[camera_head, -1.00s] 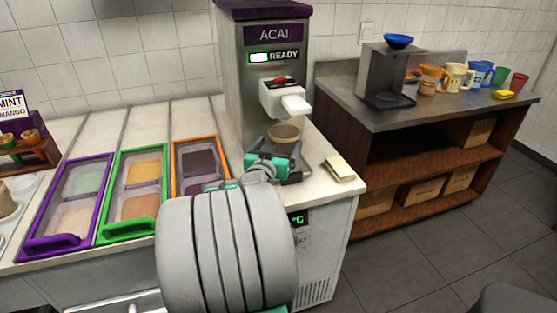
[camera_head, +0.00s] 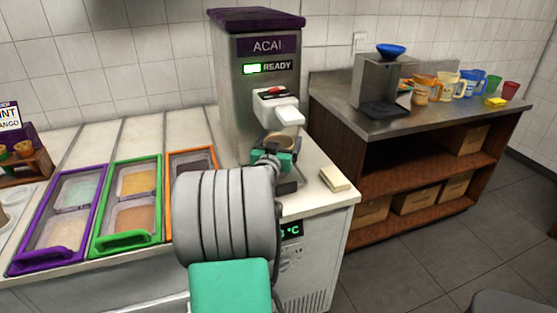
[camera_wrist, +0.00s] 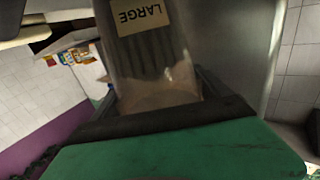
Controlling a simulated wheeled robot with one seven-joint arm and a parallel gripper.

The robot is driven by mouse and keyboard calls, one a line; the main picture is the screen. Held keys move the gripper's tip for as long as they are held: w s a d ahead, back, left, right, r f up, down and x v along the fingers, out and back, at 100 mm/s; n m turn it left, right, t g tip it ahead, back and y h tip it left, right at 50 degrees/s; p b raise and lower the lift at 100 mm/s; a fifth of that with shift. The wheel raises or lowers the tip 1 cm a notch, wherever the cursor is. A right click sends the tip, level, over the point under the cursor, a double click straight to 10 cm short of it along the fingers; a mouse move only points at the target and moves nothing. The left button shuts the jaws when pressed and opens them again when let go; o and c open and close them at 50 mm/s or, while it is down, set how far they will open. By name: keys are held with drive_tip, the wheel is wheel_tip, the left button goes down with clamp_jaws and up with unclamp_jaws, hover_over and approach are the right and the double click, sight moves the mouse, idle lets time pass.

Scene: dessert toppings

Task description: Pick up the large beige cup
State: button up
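The large beige cup (camera_head: 280,138) stands upright under the spout of the acai machine (camera_head: 262,85); only its upper part shows in the head view. In the wrist view the cup (camera_wrist: 158,70) is see-through, with an upside-down "LARGE" label, and fills the middle above the green palm. My gripper (camera_head: 276,153) is at the cup, with the cup between its fingers. Dark finger parts lie close along both sides of the cup in the wrist view (camera_wrist: 155,105). Whether they press on it cannot be told. My arm hides the cup's lower part in the head view.
Topping trays with purple (camera_head: 55,222), green (camera_head: 128,207) and orange (camera_head: 190,162) frames lie left of my arm. A pale block (camera_head: 334,179) lies near the counter's right edge. A wooden side table (camera_head: 415,115) at right holds a grey dispenser and several coloured cups.

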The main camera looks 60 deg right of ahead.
drive_tip(key=c, duration=1.7)
drive_tip(key=shift+r, duration=0.1)
